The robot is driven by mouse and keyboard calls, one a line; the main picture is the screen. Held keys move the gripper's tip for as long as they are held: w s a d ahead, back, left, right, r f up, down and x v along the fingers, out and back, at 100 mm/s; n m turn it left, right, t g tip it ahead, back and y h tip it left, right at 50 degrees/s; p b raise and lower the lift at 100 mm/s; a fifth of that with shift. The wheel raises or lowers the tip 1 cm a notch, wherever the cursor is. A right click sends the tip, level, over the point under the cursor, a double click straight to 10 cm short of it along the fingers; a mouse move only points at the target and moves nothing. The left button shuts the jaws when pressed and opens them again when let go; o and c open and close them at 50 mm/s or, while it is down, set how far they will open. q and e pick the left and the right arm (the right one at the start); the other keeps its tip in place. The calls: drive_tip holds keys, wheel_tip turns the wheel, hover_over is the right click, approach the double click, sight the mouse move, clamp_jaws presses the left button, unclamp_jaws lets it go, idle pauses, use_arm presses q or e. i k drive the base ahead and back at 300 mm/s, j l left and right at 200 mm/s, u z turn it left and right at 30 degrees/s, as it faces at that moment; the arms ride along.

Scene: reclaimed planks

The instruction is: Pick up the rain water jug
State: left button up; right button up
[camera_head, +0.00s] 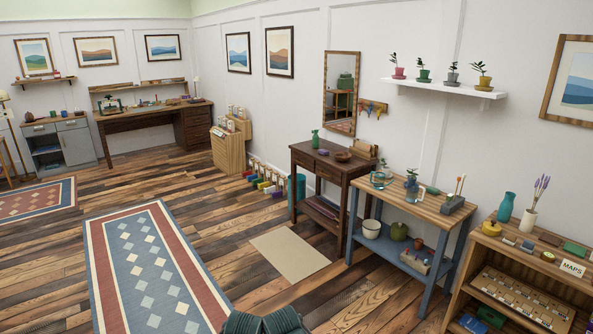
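Two clear jug-like glass vessels stand on the wooden top of a blue-legged bench (435,205) at the right. The left glass vessel (378,181) is near the bench's left end and has bluish tones. The right glass vessel (415,193) is beside it, with a small plant (411,177) close behind or in it. They are too small to read any label, so I cannot tell which is the rain water jug.
A dark wooden console (317,160) stands left of the bench, and a low shelf unit (530,262) stands right of it. A beige mat (289,254) lies on open floor in front.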

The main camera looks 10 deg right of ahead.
sight(413, 187)
drive_tip(key=i+l, duration=0.25)
drive_tip(key=l, duration=0.15)
drive_tip(key=i+l, duration=0.25)
drive_tip(key=l, duration=0.15)
drive_tip(key=i+l+u, duration=0.1)
drive_tip(key=i+l, duration=0.2)
drive_tip(key=l, duration=0.15)
drive_tip(key=i+l, duration=0.25)
drive_tip(key=l, duration=0.15)
drive_tip(key=i+l, duration=0.25)
drive_tip(key=l, duration=0.2)
drive_tip(key=i+l, duration=0.3)
drive_tip(key=i+l+u, duration=0.1)
drive_tip(key=i+l, duration=0.15)
drive_tip(key=l, duration=0.2)
drive_tip(key=i+l, duration=0.3)
drive_tip(key=l+u, duration=0.05)
drive_tip(key=l, duration=0.05)
